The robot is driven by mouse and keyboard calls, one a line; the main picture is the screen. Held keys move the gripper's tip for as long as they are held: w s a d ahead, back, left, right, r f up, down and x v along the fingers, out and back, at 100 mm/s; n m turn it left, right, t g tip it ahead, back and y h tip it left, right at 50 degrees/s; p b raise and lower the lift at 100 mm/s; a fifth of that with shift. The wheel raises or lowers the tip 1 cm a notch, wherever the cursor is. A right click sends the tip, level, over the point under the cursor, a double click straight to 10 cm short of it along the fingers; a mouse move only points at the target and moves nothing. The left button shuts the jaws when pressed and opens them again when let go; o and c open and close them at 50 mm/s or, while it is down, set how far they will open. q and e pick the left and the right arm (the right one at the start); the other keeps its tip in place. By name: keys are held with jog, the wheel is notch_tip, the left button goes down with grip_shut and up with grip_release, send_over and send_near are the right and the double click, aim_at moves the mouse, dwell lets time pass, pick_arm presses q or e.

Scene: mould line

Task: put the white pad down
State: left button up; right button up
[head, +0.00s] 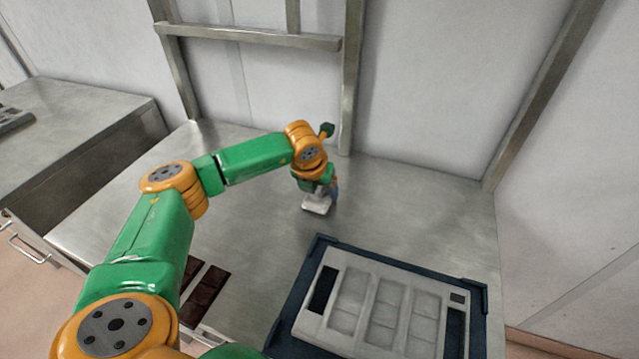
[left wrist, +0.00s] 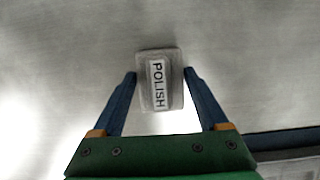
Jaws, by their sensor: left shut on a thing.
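The white pad (left wrist: 145,97) is a small block with a label reading POLISH, seen in the left wrist view between my blue fingers. In the head view the white pad (head: 315,206) is at the back of the metal table (head: 410,200), below my left wrist. My left gripper (left wrist: 160,75) is shut on the pad by its raised middle part; it also shows in the head view (head: 322,194), partly hidden by its own wrist. I cannot tell whether the pad touches the table. My right gripper is not in view.
A grey mould (head: 335,325) with several rectangular cavities sits in a dark blue frame (head: 400,263) at the front right. Dark brown bars (head: 208,290) lie left of it, partly behind my arm. A metal post (head: 352,80) stands behind the table. The table's back right is clear.

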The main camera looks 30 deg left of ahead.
pick_arm(q)
jog(key=shift+f, duration=0.2)
jog(key=o, duration=1.1)
jog(key=shift+r, duration=0.3)
jog(key=shift+s+r+b, duration=0.15)
jog(key=shift+r+b, duration=0.15)
jog(key=shift+r, duration=0.05)
jog(key=b+v, duration=0.2)
jog(key=v, duration=0.9)
jog(key=shift+s, duration=0.1)
